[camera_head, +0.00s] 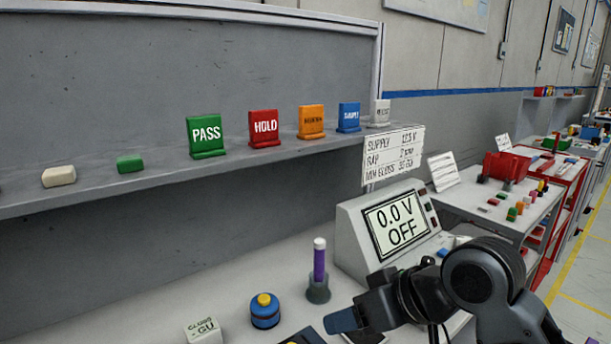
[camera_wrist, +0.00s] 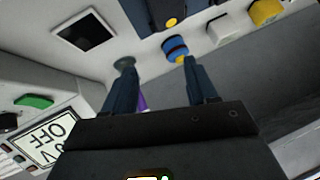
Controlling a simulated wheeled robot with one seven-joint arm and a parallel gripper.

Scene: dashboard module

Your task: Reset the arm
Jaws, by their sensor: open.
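My gripper (camera_head: 343,320) shows at the bottom of the head view, low over the bench in front of the power supply (camera_head: 385,230). In the wrist view my gripper (camera_wrist: 157,75) has its two dark blue fingers apart, with nothing held between them. A purple stick with a white top (camera_head: 319,260) stands upright in a grey holder left of the supply. In the wrist view the purple stick (camera_wrist: 142,103) is mostly hidden behind one finger. The supply's screen reads 0.0 V OFF. My arm covers part of the bench at the lower right.
A blue pot with a yellow knob (camera_head: 265,311) and a white labelled block (camera_head: 203,330) stand on the bench. The shelf above holds a green PASS sign (camera_head: 206,136), a red HOLD sign (camera_head: 264,128) and other signs. A cluttered side table (camera_head: 470,207) is at right.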

